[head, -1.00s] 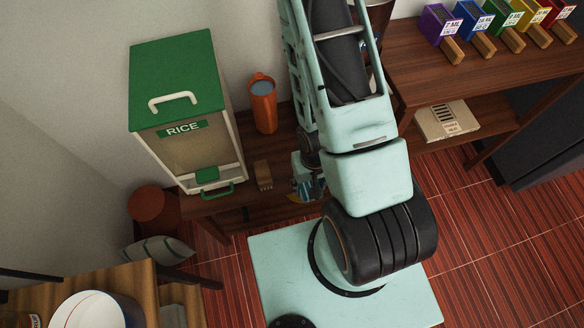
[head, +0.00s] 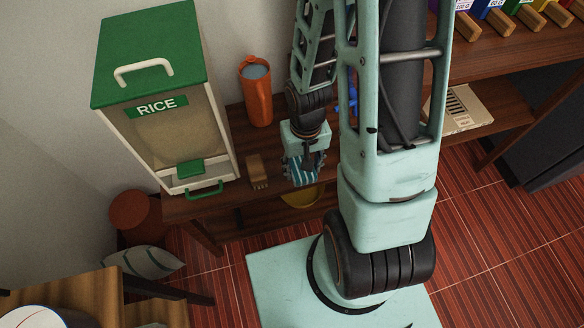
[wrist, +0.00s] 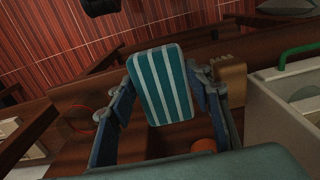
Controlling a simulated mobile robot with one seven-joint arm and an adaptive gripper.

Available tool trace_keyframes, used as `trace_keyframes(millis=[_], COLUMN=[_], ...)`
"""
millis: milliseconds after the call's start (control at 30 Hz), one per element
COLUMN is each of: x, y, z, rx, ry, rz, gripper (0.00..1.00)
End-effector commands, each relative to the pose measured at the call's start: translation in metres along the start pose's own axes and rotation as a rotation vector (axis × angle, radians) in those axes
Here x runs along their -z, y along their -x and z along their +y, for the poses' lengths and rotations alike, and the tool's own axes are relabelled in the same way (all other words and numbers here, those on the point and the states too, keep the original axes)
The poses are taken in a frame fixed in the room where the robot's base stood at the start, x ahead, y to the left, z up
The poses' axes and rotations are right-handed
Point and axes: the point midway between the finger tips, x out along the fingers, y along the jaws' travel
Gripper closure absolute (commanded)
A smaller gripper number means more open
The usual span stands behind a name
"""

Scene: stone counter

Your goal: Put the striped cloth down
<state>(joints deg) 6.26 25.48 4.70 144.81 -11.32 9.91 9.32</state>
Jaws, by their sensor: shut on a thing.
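The striped cloth (wrist: 161,84), teal with pale stripes, is between the fingers of my gripper (wrist: 160,95) in the wrist view. My gripper is shut on it. In the head view my gripper (head: 303,170) is over the front part of the wooden shelf (head: 232,193), to the right of a small wooden block, and the striped cloth (head: 297,168) shows at its fingers. I cannot tell from these views whether the cloth touches the shelf top.
A rice bin (head: 165,105) with a green lid stands left on the shelf. An orange tumbler (head: 257,95) stands behind, and the small wooden block (head: 257,172) lies between bin and gripper. A yellow bowl (head: 303,196) shows below the gripper.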

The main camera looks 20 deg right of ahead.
Motion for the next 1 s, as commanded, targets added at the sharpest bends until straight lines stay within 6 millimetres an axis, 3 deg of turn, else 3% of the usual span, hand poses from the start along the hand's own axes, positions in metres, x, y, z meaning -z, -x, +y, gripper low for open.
trace_keyframes(millis=[200, 300, 600, 833, 1000], x=[0.005, 0.029, 0.062, 0.070, 0.076], y=[-0.008, -0.017, -0.059, -0.067, -0.087], z=[0.000, -0.003, -0.005, -0.006, -0.006], rx=[-0.001, 0.000, -0.001, -0.001, -0.001], ry=[0.002, 0.004, 0.004, 0.004, 0.004], rz=[0.004, 0.000, -0.002, -0.001, -0.002], gripper=[0.74, 0.74, 0.74, 0.74, 0.74])
